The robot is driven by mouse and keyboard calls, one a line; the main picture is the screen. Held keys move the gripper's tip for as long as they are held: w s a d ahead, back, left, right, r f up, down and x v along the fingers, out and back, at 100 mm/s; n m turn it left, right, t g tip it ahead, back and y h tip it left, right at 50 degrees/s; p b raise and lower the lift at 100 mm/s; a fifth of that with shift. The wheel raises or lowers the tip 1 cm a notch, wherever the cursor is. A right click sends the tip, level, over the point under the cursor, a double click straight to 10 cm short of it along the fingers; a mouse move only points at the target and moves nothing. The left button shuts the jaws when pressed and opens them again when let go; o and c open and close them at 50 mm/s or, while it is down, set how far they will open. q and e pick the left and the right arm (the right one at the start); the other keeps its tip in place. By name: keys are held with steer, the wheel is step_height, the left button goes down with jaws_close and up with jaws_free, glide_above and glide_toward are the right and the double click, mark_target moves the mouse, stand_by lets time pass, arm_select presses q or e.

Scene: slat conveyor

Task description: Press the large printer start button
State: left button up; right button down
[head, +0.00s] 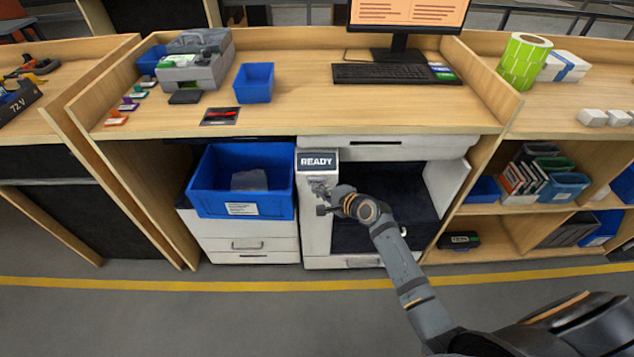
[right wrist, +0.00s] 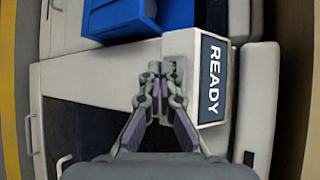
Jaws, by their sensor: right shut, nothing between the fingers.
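The large white printer (head: 312,237) stands under the counter, with a dark sign reading READY (head: 317,161) on its front upper left. The sign also shows, turned on its side, in the right wrist view (right wrist: 212,79). My right gripper (head: 321,196) is shut and empty, just below the sign at the printer's left front panel. In the right wrist view its fingertips (right wrist: 155,76) lie close together over the white panel beside the sign. I cannot make out the start button; the gripper covers part of that panel. I cannot tell whether the fingertips touch it. My left gripper is not in view.
A blue bin (head: 240,203) sits on a white drawer unit (head: 248,245) left of the printer. The wooden counter (head: 300,118) overhangs above, holding a keyboard (head: 392,74) and a monitor. Shelves with blue bins stand at right. The floor in front is clear.

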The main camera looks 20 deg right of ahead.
steer(key=shift+w+d, duration=0.1)
steer(key=shift+w, duration=0.25)
